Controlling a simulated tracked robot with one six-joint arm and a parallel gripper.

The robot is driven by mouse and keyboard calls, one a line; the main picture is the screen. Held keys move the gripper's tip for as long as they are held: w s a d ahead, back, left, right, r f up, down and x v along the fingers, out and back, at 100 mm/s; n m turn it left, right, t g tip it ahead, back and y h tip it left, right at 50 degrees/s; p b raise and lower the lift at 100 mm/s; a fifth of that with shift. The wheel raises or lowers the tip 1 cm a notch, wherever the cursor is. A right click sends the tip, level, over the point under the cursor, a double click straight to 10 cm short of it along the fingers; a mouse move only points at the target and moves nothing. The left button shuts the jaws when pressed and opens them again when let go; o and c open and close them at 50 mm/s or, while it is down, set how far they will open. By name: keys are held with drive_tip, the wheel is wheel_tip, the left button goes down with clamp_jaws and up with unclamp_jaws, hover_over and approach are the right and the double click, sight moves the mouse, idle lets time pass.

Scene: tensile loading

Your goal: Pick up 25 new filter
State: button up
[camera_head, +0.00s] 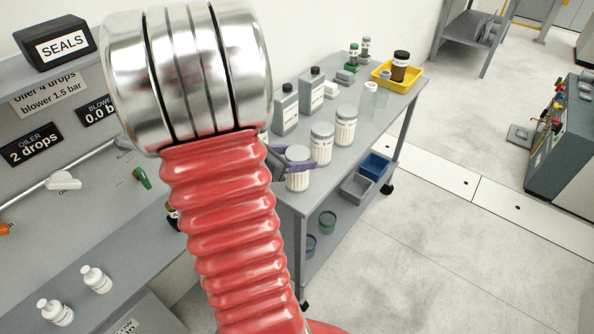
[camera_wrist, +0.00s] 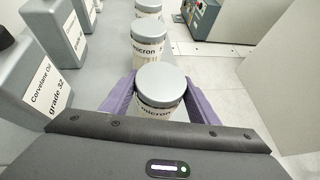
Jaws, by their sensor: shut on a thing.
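A white cylindrical filter with a grey lid (camera_wrist: 160,88) stands upright between the purple fingers of my gripper (camera_wrist: 160,105). Its label shows "micron", but the number is hidden. In the head view the same filter (camera_head: 298,173) is at the near end of the grey bench, with my gripper (camera_head: 300,164) shut around its side. I cannot tell whether it still touches the bench top. Two similar filters stand in a row behind it, the middle one (camera_head: 321,145) and the far one (camera_head: 345,127). My red arm covers the bench's left part.
Grey oil bottles (camera_head: 286,108) stand left of the filters. A clear cylinder (camera_head: 369,97) and a yellow tray (camera_head: 399,76) with a dark jar are farther back. Blue and grey bins (camera_head: 374,166) sit on the lower shelf.

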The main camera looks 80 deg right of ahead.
drive_tip(key=c, duration=0.6)
drive_tip(key=shift+r, duration=0.15)
wheel_tip(320, 180, up, 10)
drive_tip(key=shift+f, duration=0.1)
idle(0.4)
idle(0.4)
